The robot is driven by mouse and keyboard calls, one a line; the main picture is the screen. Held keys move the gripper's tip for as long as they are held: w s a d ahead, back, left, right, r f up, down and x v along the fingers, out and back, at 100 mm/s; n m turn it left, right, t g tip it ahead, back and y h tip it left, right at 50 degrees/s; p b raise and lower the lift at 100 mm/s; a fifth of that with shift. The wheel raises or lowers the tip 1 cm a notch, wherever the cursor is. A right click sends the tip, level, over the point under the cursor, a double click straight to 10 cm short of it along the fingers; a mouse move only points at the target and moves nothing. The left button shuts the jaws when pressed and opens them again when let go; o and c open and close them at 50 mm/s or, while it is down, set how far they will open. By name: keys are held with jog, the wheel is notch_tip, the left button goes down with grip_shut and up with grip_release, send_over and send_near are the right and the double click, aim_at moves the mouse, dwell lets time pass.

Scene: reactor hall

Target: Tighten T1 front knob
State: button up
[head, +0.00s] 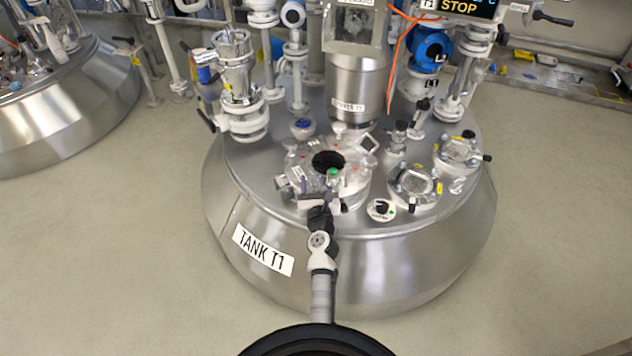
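Tank T1 (365,262) is a large steel vessel with a domed lid, labelled "TANK T1" on its front. A round hatch flange (298,172) with a dark middle sits on the front of the lid. A small green-topped part (333,173) stands at the front edge of the dark middle; I cannot tell if it is the front knob. My arm reaches up from the bottom of the head view, and my gripper (322,199) is at the front rim of the flange. It hides part of that rim. Its fingers are too small to tell whether they touch or hold anything.
A steel stirrer housing (357,85) stands behind the hatch. Two round ports (415,185) and (458,152) sit right of the hatch. Another tank (70,105) is far left. The floor around is clear.

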jog(key=c, duration=0.6)
jog(key=shift+r, duration=0.1)
jog(key=shift+r+p, duration=0.1)
jog(key=shift+p, duration=0.5)
